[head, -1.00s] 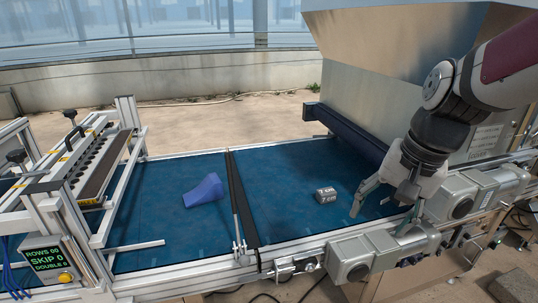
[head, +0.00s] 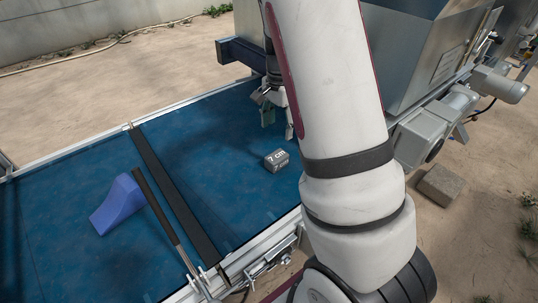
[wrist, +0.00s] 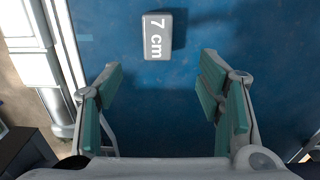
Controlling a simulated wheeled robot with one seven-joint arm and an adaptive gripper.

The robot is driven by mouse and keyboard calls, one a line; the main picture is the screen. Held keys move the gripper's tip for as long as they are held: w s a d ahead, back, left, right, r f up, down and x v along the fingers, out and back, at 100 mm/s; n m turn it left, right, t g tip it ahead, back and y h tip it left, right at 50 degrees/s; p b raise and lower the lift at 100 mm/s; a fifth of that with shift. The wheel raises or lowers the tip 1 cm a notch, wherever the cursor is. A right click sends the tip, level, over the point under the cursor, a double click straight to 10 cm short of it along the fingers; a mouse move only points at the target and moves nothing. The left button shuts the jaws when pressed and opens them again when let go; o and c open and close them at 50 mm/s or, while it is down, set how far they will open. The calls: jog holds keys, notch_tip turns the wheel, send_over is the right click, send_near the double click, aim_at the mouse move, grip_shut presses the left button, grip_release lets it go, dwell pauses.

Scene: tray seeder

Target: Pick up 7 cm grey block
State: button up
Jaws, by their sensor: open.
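The grey block (head: 277,160), marked "7 cm", lies on the blue belt in the head view, to the right of the black crossbar. In the wrist view the block (wrist: 157,35) lies beyond the fingertips, a little left of the middle of the gap. My gripper (wrist: 160,82) is open and empty, with green-padded fingers on either side of the gap. In the head view my gripper (head: 278,114) is partly hidden behind my arm, above the belt just past the block. The block is apart from the fingers.
A blue wedge (head: 118,204) lies on the belt left of the black crossbar (head: 172,187). A metal hopper (head: 415,50) and grey motors (head: 425,130) stand at the right. A metal rail (head: 240,258) runs along the belt's near edge. The belt around the block is clear.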

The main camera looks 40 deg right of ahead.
aim_at(277, 155)
notch_tip(277, 155, down, 7)
jog(key=shift+f, duration=0.1)
jog(key=shift+s+a+f, duration=0.1)
jog(key=shift+a+f, duration=0.05)
jog(key=shift+f, duration=1.3)
jog(key=shift+s+a+f, duration=0.1)
jog(key=shift+f, duration=1.3)
jog(key=shift+c, duration=0.2)
jog(key=c, duration=1.3)
